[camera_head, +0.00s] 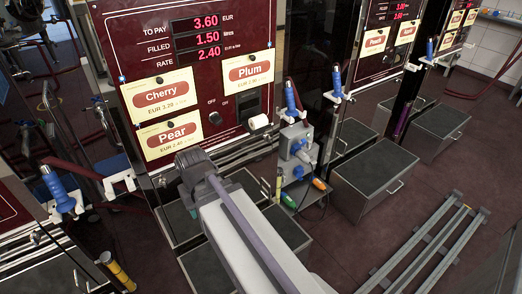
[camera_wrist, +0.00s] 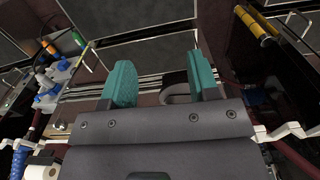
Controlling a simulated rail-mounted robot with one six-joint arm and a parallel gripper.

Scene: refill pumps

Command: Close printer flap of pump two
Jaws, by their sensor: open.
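The nearest pump (camera_head: 200,60) fills the upper left of the head view, with Cherry, Pear and Plum signs. I cannot read a pump number on it. On its front, right of the signs, is a dark printer opening (camera_head: 248,103) with a white paper roll (camera_head: 258,122) below it. A flap is not clearly distinguishable there. The roll also shows at the lower left of the wrist view (camera_wrist: 42,172). My gripper (camera_wrist: 162,82) is open, its two teal fingers apart. A grey curved part shows between them; I cannot tell whether they touch it.
A grey box with coloured plugs (camera_head: 297,150) stands right of the pump, below a blue nozzle (camera_head: 291,98). Another blue nozzle (camera_head: 60,188) hangs at the left. Grey-topped cabinets (camera_head: 374,168) stand at the right. Metal rails (camera_head: 425,245) cross the open floor.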

